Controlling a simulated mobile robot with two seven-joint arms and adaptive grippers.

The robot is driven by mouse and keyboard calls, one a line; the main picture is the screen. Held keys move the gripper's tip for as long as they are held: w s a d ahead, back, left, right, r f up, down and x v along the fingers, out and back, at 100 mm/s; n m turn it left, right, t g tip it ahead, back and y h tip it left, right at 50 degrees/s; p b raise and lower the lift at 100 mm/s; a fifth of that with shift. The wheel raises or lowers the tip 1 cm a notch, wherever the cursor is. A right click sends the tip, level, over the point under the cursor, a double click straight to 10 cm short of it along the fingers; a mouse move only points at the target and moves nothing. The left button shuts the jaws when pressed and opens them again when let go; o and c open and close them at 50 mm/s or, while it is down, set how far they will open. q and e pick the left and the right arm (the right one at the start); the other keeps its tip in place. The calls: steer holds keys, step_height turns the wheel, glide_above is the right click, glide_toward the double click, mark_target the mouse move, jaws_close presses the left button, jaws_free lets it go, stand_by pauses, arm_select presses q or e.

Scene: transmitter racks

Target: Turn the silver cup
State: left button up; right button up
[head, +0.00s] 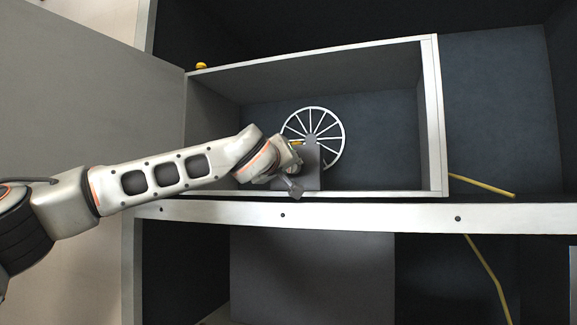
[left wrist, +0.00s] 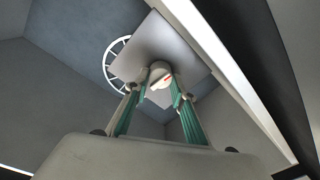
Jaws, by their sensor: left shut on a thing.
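The silver cup (left wrist: 160,72) is a small round light-grey piece with a red mark on its face, in front of a square grey plate (left wrist: 172,45) in the left wrist view. My left gripper (left wrist: 158,92) has its two teal-padded fingers on either side of the cup and is shut on it. In the head view my left arm comes in from the left and its gripper (head: 292,172) is at the grey plate (head: 312,165) inside the open box; the arm hides the cup there. My right gripper is not in view.
A white spoked wheel (head: 334,125) is behind the plate. The box's pale rim (head: 437,110) and a long white rail (head: 370,215) border the work area closely. Yellow rods (head: 485,185) lie to the right. The right part of the box is empty.

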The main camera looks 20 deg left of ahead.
arm_select(q)
steer(key=shift+f, duration=0.15)
steer(key=o, duration=1.1)
steer(key=shift+s, duration=0.15)
steer(key=s, duration=1.1)
steer(key=shift+s+d, duration=0.15)
steer(key=shift+d, duration=0.05)
steer(key=shift+s, duration=0.25)
